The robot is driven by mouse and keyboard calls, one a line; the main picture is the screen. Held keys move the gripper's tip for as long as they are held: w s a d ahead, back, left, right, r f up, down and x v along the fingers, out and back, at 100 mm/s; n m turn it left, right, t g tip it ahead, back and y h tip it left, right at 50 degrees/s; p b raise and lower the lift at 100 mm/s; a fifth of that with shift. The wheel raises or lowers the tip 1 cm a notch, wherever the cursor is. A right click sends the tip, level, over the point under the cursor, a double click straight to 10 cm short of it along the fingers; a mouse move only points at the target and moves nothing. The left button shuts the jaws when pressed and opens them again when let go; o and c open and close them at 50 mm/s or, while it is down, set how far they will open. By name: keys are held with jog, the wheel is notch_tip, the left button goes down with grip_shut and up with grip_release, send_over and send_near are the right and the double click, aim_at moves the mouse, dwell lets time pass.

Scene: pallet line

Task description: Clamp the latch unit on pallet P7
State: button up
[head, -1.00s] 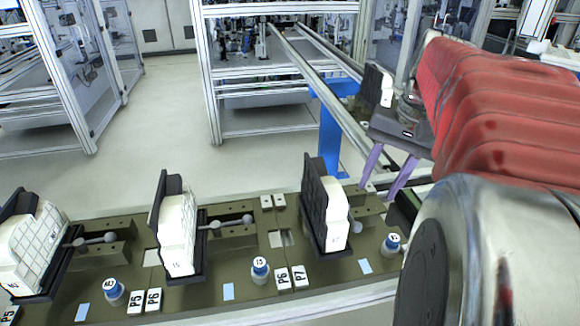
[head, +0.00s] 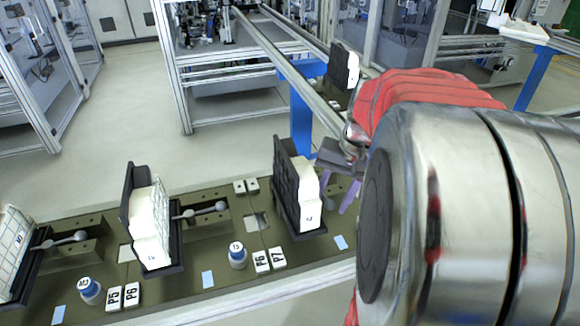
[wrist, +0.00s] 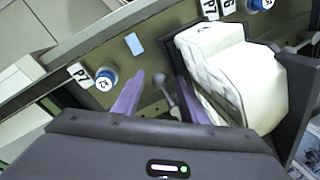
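Pallet P7 (head: 345,222) is at the right of the line in the head view, with its label (wrist: 80,75) in the wrist view. Its latch unit is a white block (head: 308,195) against a black upright plate (head: 285,180); the white block is also in the wrist view (wrist: 235,80). My gripper (head: 338,188) is low beside the unit's right side, its purple fingers apart. In the wrist view, the fingers (wrist: 157,82) are on either side of a grey lever with a ball end (wrist: 158,77). I cannot tell whether they touch it.
Pallet P6 (head: 225,265) is left of P7 with a similar unit (head: 150,225) and ball-ended lever (head: 205,211). A rail (head: 270,50) and blue post (head: 301,122) are behind.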

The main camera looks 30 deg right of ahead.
jog(key=shift+c, duration=0.4)
grip_shut()
